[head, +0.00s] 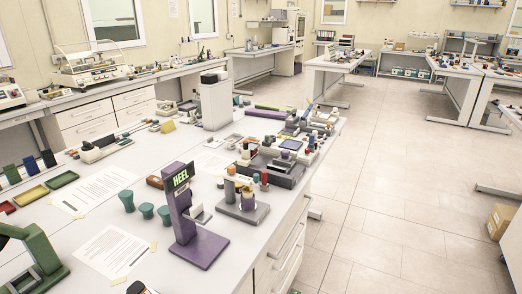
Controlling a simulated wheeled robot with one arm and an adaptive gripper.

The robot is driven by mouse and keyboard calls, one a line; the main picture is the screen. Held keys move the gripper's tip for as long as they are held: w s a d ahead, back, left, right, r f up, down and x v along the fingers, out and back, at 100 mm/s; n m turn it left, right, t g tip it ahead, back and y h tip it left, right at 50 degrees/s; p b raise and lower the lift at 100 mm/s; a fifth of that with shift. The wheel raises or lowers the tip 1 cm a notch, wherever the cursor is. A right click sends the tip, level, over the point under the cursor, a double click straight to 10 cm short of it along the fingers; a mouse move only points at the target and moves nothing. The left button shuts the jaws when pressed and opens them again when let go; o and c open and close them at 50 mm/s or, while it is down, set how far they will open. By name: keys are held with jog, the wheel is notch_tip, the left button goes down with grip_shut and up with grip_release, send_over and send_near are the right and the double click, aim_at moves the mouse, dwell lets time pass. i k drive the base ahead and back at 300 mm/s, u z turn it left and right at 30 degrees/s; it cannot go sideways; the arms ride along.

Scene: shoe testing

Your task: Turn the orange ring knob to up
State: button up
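A small orange rounded part (231,170) tops a post on a grey-based fixture (247,212) near the front right edge of the bench. It may be the orange ring knob, but it is too small to make out a ring or which way it points. The same fixture carries purple, yellow and other coloured parts. My gripper is not in view.
A purple stand with a "HEEL" sign (182,205) stands just left of the fixture. Green cups (146,210) and paper sheets (112,252) lie farther left on the white bench. Dark fixtures (275,168) crowd behind. Open tiled floor (390,200) lies right of the bench.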

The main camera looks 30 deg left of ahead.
aim_at(231, 169)
jog(key=i, duration=1.4)
jog(key=u, duration=2.6)
